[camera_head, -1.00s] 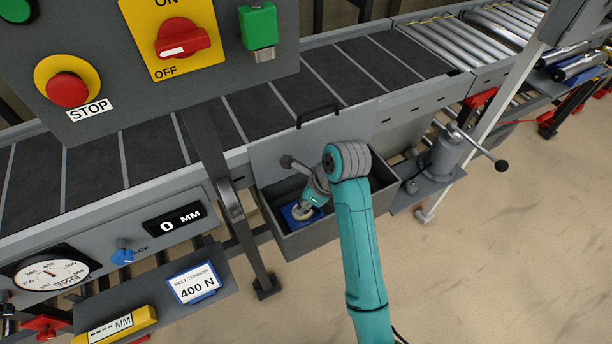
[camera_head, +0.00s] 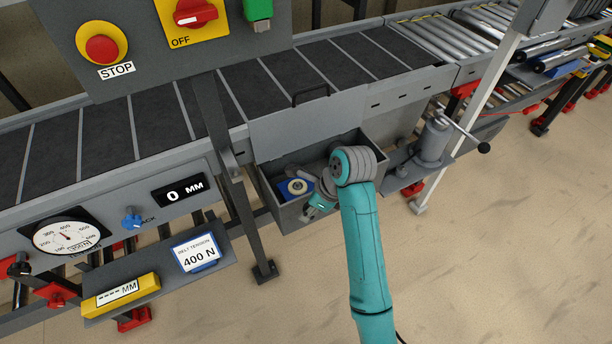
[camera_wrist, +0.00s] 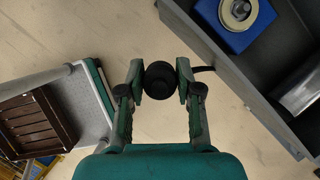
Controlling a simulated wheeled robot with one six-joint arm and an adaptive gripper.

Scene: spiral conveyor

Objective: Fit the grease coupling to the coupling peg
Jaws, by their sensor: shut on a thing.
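The grease coupling appears to be the round black piece (camera_wrist: 160,80) between my fingertips in the wrist view, with a short black hose end at its right. My gripper (camera_wrist: 159,83) is shut on it, above bare floor beside the open grey bin. In the head view my gripper (camera_head: 320,206) is small and partly hidden by my arm, at the bin's front wall; the coupling cannot be made out there. I cannot identify the coupling peg in either view.
The grey bin (camera_wrist: 240,82) holds a blue block (camera_wrist: 232,40) with a pale metal ring (camera_wrist: 238,12). A slatted brown crate (camera_wrist: 35,122) is at left in the wrist view. A jack with a handle (camera_head: 434,140) stands right of the bin. Open floor (camera_head: 490,250) lies in front.

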